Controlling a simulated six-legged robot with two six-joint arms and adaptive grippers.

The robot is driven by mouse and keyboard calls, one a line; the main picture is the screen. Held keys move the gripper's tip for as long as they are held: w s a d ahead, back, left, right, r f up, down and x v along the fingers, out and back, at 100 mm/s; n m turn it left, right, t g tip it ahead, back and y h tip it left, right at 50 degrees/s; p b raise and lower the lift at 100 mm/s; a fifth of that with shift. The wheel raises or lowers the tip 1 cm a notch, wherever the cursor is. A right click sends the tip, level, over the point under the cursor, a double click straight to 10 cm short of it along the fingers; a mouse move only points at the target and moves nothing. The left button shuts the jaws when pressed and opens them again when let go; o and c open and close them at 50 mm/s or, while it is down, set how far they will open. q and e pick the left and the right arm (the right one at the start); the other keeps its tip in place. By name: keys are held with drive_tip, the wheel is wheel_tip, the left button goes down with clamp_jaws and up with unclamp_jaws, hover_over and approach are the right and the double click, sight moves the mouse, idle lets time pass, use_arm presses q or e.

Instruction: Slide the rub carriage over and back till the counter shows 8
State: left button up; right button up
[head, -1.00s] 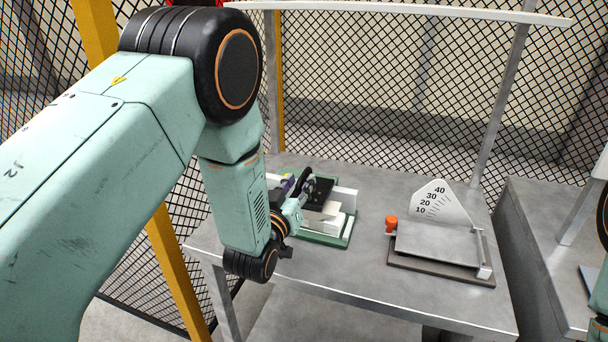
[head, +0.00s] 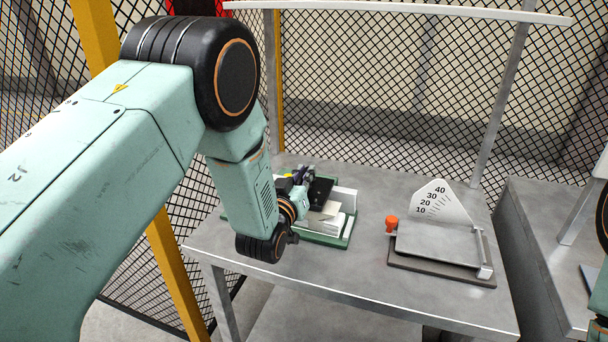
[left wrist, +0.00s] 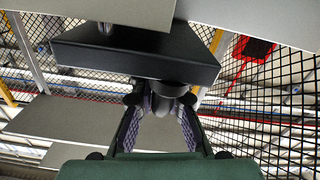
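The rub carriage (head: 321,191) is a flat black block above white blocks on a green base (head: 322,240), at the table's back left. In the left wrist view the black block (left wrist: 135,56) lies across the top, with a round dark knob (left wrist: 171,90) below it. My left gripper (head: 299,178) is at the carriage's left side. Its two purple-padded fingers (left wrist: 161,112) stand on either side of the knob; whether they press on it cannot be told. I cannot make out a counter number. Only part of my right arm shows at the right edge; its gripper is out of view.
A grey plate fixture (head: 440,245) with an orange knob (head: 391,223) and a 10–40 scale (head: 438,203) stands right on the table (head: 345,277). Black mesh fencing (head: 400,100) runs behind. Another grey table (head: 545,240) is at right. The front table strip is clear.

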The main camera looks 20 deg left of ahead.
use_arm(q)
clamp_jaws()
idle(0.3)
drive_tip(key=shift+a, duration=0.5)
drive_tip(key=a, duration=1.4)
drive_tip(key=shift+w+p, duration=0.25)
drive_tip(key=shift+p, duration=0.15)
drive_tip(key=shift+a, duration=0.2)
drive_tip(key=o, duration=0.6)
unclamp_jaws()
drive_tip(key=shift+a, duration=0.1)
